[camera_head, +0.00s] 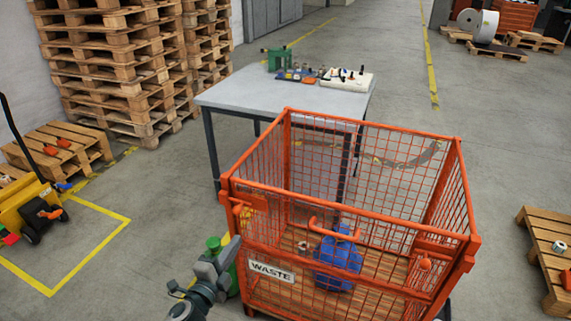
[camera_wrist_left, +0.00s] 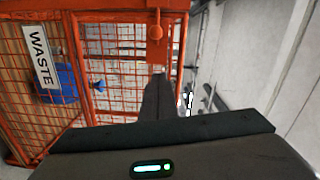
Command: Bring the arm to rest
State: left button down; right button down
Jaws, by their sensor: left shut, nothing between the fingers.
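My left gripper (camera_head: 228,250) is at the bottom of the head view, just left of the orange mesh cage (camera_head: 350,128) with the "WASTE" sign. In the left wrist view its dark fingers (camera_wrist_left: 158,90) are together with nothing between them. The cage's orange bars (camera_wrist_left: 125,118) stand beyond the fingers there. Whether the fingertips touch the cage cannot be told. My right gripper is not in view.
A blue container (camera_head: 338,262) lies inside the cage. A grey table (camera_head: 240,92) with small items stands behind it. Pallet stacks (camera_head: 105,65) and a yellow pallet truck (camera_head: 28,208) are at left. A low pallet (camera_head: 540,235) is at right. Floor between is clear.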

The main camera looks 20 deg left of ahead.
pick_arm(q)
jog(key=s+a+f+n+g+y, duration=0.1)
jog(key=s+f+n+g, duration=0.3)
jog(key=f, duration=0.8)
jog(key=s+f+n+g, duration=0.1)
jog(key=s+f, duration=0.6)
jog(key=f, duration=0.6)
jog(key=s+a+f+n+g+y, duration=0.1)
jog(key=s+f+n+g, duration=0.3)
jog(key=f, duration=0.8)
jog(key=s+d+f+n+g, duration=0.1)
jog(key=s+f, duration=0.5)
jog(key=s, duration=0.7)
jog(key=s+d+f+n+g+b, duration=0.1)
jog(key=s+d+f+n+g, duration=0.1)
jog(key=s+f, duration=0.5)
jog(key=s+d+f+n+g, duration=0.2)
jog(key=s+f, duration=0.5)
jog(key=s, duration=1.1)
jog(key=shift+s+d+g+h+b, duration=0.35)
jog(key=shift+s+d+g+h, duration=0.1)
jog(key=shift+g, duration=0.75)
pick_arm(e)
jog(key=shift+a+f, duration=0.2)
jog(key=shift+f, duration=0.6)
pick_arm(q)
jog(key=shift+w, duration=0.1)
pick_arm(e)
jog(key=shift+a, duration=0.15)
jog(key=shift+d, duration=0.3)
